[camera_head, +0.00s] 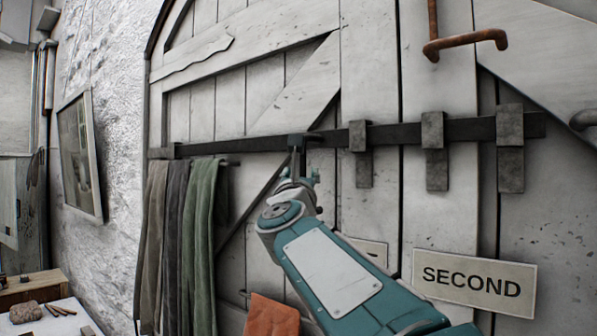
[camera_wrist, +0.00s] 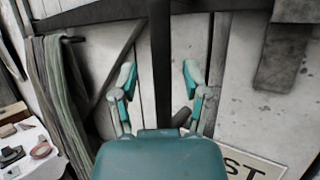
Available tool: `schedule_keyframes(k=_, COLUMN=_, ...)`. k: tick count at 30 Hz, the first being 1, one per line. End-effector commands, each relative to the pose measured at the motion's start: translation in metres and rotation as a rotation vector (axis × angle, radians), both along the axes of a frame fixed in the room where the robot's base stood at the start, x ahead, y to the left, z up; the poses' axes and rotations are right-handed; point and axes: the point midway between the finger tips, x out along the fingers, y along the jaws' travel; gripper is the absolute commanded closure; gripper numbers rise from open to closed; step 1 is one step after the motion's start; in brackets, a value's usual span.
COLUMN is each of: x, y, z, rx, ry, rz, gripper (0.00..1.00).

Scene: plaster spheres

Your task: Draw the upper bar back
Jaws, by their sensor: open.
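A long dark metal bar (camera_head: 250,145) lies nearly level across the white plank door, and its right end sticks out past the last bracket. It also crosses the top of the wrist view (camera_wrist: 100,13). A dark handle (camera_head: 297,143) hangs down from the bar. My gripper (camera_head: 299,176) is just below the bar at this handle. In the wrist view my gripper (camera_wrist: 159,76) is open, with one teal finger on each side of the dark upright handle (camera_wrist: 160,60). Gaps show between the handle and both fingers. My arm hides part of the door below.
Dark brackets (camera_head: 434,150) hold the bar right of my gripper. Cloths (camera_head: 200,235) hang close on the left, and an orange cloth (camera_head: 272,316) hangs below. A SECOND sign (camera_head: 474,282) is at lower right. A rusty handle (camera_head: 465,44) sits above the bar.

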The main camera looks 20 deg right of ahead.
Motion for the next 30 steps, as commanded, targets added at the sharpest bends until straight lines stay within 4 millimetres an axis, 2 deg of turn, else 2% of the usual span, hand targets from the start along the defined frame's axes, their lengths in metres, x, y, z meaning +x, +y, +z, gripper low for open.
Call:
schedule_keyframes(k=5, x=0.014, y=-0.006, z=0.006, rx=-0.001, ry=0.000, rz=-0.001, gripper=0.41)
schedule_keyframes(k=14, x=0.016, y=-0.007, z=0.007, rx=0.000, ry=0.000, rz=0.001, gripper=0.41)
schedule_keyframes(k=15, x=0.016, y=-0.007, z=0.007, rx=0.000, ry=0.000, rz=0.001, gripper=0.45)
schedule_keyframes(k=17, x=0.016, y=-0.007, z=0.007, rx=0.000, ry=0.000, rz=0.001, gripper=0.72)
schedule_keyframes(k=18, x=0.016, y=-0.007, z=0.007, rx=0.000, ry=0.000, rz=0.001, gripper=0.90)
schedule_keyframes(k=19, x=0.016, y=-0.007, z=0.007, rx=0.000, ry=0.000, rz=0.001, gripper=1.00)
schedule_keyframes(k=30, x=0.016, y=-0.006, z=0.008, rx=-0.002, ry=0.000, rz=0.001, gripper=1.00)
